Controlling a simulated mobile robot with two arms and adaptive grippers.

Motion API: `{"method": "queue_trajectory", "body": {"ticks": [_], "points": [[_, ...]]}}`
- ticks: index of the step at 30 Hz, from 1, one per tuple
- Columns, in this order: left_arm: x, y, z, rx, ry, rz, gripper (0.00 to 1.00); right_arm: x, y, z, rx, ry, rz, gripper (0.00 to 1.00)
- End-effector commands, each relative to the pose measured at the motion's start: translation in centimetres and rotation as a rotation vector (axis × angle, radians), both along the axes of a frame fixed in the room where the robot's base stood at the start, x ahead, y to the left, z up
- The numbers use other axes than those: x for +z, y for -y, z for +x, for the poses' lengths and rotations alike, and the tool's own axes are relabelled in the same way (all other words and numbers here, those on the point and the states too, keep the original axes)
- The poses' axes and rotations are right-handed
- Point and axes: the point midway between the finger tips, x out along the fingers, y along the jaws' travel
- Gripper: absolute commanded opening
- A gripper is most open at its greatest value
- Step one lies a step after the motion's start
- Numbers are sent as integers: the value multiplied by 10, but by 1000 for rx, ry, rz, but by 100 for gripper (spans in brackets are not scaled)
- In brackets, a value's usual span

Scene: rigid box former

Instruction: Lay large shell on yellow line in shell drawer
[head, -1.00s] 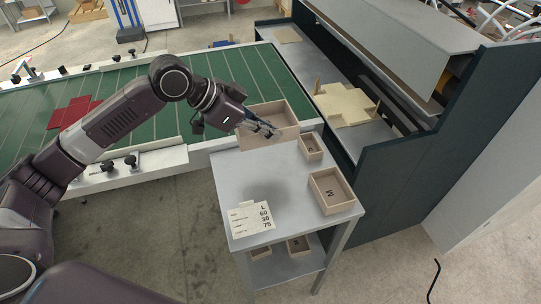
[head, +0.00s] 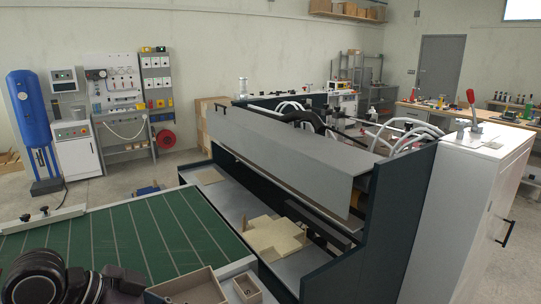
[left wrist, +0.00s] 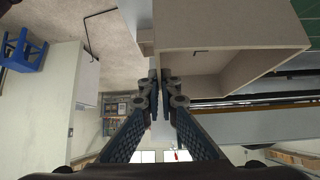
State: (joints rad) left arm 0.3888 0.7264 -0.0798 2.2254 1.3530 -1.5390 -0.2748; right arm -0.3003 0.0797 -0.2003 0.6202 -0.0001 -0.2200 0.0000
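The large shell looks to be the big tan open-topped box (head: 205,285), cut by the bottom edge in the head view. In the left wrist view the same box (left wrist: 225,32) fills the top right, its open side showing. My left gripper (left wrist: 160,85) has its fingers close together at the box's near wall edge and appears to be shut on that wall. In the head view my left arm comes in at the bottom left and its fingers are hidden. My right gripper is not in view. I make out no shell drawer or yellow line.
A smaller tan box (head: 246,289) stands right beside the large one. The green conveyor (head: 110,240) is at left. The dark-framed machine (head: 390,220) holds cream cross-shaped blanks (head: 272,236) on its shelf. A white cabinet (head: 465,215) stands at right.

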Motion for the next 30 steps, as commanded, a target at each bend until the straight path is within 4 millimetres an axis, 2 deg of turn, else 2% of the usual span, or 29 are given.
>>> {"method": "queue_trajectory", "body": {"ticks": [3, 10, 16, 27, 30], "points": [[-14, -13, -22, 30, -4, 2, 0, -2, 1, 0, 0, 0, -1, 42], [-29, -36, -46, 86, -15, 25, 0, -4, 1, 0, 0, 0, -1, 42], [-33, -43, -51, 100, -18, 40, 0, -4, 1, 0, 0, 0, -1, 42], [-32, -42, -50, 100, -18, 40, 0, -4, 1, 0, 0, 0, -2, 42], [-32, -42, -50, 99, -19, 37, 0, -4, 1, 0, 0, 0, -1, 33]]}}
